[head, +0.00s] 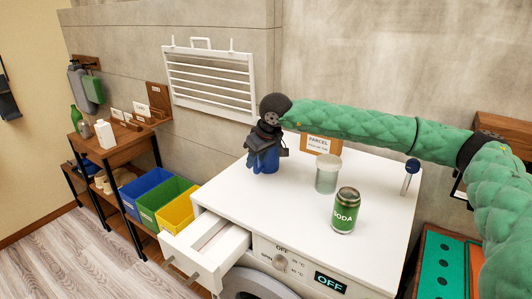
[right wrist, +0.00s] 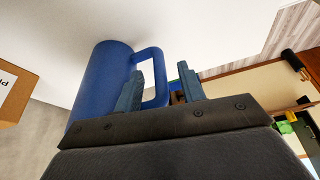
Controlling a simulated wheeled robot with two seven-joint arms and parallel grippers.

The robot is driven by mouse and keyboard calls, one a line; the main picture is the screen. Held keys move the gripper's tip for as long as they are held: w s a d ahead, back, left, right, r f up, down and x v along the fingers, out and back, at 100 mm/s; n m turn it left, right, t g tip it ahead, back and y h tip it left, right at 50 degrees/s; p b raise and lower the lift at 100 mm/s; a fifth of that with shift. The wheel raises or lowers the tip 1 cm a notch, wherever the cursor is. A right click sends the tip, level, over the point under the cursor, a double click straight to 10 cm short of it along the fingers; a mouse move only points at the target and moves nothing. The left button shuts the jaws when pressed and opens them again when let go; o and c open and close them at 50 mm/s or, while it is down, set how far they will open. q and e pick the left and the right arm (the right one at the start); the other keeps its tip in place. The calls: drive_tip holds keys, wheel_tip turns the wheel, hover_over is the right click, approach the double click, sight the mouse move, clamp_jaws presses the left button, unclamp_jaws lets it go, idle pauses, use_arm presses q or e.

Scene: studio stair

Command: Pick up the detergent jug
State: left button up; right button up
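The detergent jug is a blue container (head: 264,162) standing at the back left of the white washing machine's top (head: 300,205). My right gripper (head: 270,137) is at the jug's upper part, hiding some of it in the head view. In the right wrist view the jug (right wrist: 98,78) has a loop handle (right wrist: 162,80). My right gripper's two fingers (right wrist: 160,70) are apart, with the outer bar of the handle between them. I cannot tell whether either finger touches it. My left gripper is not in view.
A white drawer (head: 205,250) is pulled out at front left.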

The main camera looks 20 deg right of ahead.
drive_tip(key=shift+f, duration=0.2)
clamp_jaws()
drive_tip(key=shift+w+r, duration=0.1)
drive_tip(key=shift+r, duration=0.2)
idle(0.4)
